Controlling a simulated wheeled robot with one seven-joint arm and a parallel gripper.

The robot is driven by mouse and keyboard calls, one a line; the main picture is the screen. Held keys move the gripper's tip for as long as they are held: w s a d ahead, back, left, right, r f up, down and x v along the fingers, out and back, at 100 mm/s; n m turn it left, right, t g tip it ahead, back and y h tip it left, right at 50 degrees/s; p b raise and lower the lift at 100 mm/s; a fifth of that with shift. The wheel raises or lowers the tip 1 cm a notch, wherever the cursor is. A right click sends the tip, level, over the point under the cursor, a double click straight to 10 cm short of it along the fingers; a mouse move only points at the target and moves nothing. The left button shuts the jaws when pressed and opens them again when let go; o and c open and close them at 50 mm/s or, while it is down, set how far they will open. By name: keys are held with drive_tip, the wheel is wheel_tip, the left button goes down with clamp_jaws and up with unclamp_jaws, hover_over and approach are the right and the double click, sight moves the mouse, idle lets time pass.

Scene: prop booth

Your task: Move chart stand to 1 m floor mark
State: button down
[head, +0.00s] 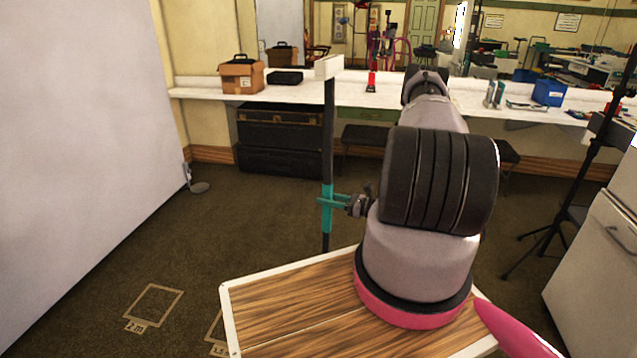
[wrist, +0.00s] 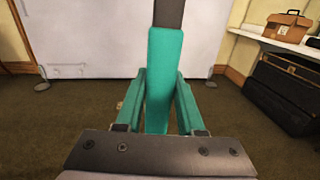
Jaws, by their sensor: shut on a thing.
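The chart stand is a dark upright pole (head: 328,130) with a teal grip section and a white block on top. In the head view my gripper (head: 329,201) is shut on the teal section, and the pole looks upright. The wrist view shows the teal section (wrist: 165,70) between the two teal fingers of my gripper (wrist: 161,80). The stand's foot is hidden behind the wooden top under my arm. A floor mark labelled 2 m (head: 153,305) lies at lower left. A second mark (head: 215,328), apparently 1.5 m, is partly covered. No 1 m mark is visible.
A large pale panel (head: 75,130) stands at left, its foot (head: 198,187) on the carpet. A white counter (head: 200,92) crosses the back, with dark cases (head: 280,140) below. A black tripod (head: 590,160) and grey cabinet (head: 605,250) stand at right. Carpet left of the stand is clear.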

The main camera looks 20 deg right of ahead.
drive_tip(key=s+d+f+n+g+y, duration=0.1)
drive_tip(key=s+f+n+g+y, duration=0.1)
drive_tip(key=s+f, duration=0.3)
drive_tip(key=shift+s+d+f+g, duration=0.3)
drive_tip(key=shift+f, duration=2.9)
idle(2.0)
drive_tip(key=shift+c, duration=2.2)
unclamp_jaws()
drive_tip(key=shift+s, duration=0.1)
drive_tip(key=shift+d, duration=0.1)
drive_tip(key=v, duration=1.1)
